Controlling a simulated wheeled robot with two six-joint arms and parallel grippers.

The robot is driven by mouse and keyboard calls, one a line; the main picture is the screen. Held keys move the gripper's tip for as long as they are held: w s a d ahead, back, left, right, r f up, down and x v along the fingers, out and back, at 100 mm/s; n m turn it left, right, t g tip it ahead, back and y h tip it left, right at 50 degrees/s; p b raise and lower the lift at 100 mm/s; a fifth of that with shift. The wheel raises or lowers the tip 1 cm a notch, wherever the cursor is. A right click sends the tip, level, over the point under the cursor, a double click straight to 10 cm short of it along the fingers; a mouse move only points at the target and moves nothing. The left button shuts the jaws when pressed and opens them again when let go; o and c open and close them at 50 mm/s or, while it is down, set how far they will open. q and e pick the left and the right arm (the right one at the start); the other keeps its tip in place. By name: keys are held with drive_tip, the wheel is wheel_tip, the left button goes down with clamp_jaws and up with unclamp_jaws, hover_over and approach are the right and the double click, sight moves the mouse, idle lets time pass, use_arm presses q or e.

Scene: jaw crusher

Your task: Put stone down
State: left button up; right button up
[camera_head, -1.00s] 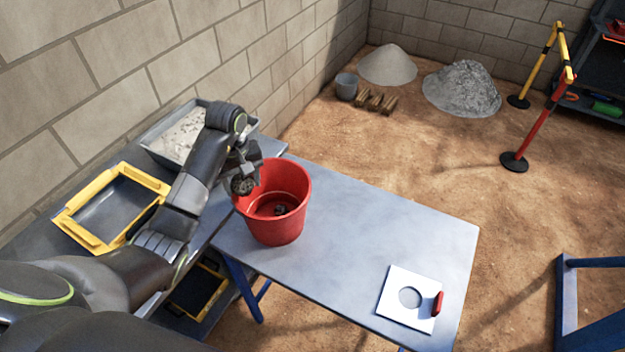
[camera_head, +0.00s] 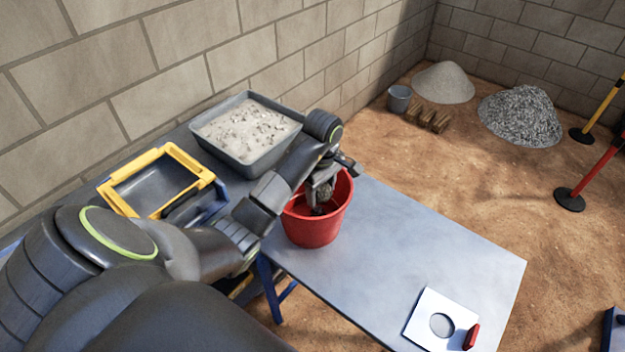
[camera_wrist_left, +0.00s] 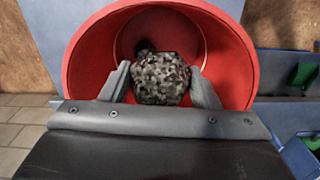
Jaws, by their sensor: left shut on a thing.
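A speckled grey stone (camera_wrist_left: 160,78) is between the two fingers of my left gripper (camera_wrist_left: 162,85), which is shut on it. In the head view the left gripper (camera_head: 323,190) points down into the mouth of the red bucket (camera_head: 312,230), with the stone (camera_head: 325,193) at its tips. The wrist view shows the bucket's red rim (camera_wrist_left: 75,55) all around the stone. A small dark stone (camera_wrist_left: 143,46) lies deeper inside the bucket, partly hidden behind the held one. My right gripper is not in view.
The bucket stands on a grey metal table (camera_head: 430,240). A white plate with a round hole (camera_head: 420,330) and a red handle (camera_head: 472,337) lies at its near right. A grey tray of pale gravel (camera_head: 245,130) and a yellow-framed box (camera_head: 160,180) stand on the left. The table's middle is clear.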

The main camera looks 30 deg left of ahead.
sight(321, 203)
use_arm(q)
drive_tip(key=shift+r+n, duration=0.1)
drive_tip(key=shift+n, duration=0.2)
drive_tip(key=shift+d+f, duration=0.1)
drive_tip(key=shift+f, duration=0.15)
wheel_tip(321, 203, down, 5)
drive_tip(key=b, duration=0.5)
wheel_tip(321, 203, down, 4)
drive_tip(key=shift+f+p, duration=0.15)
drive_tip(key=shift+p, duration=0.4)
drive_tip(key=shift+f, duration=0.1)
drive_tip(key=shift+f+b, duration=0.6)
drive_tip(key=shift+b, duration=0.15)
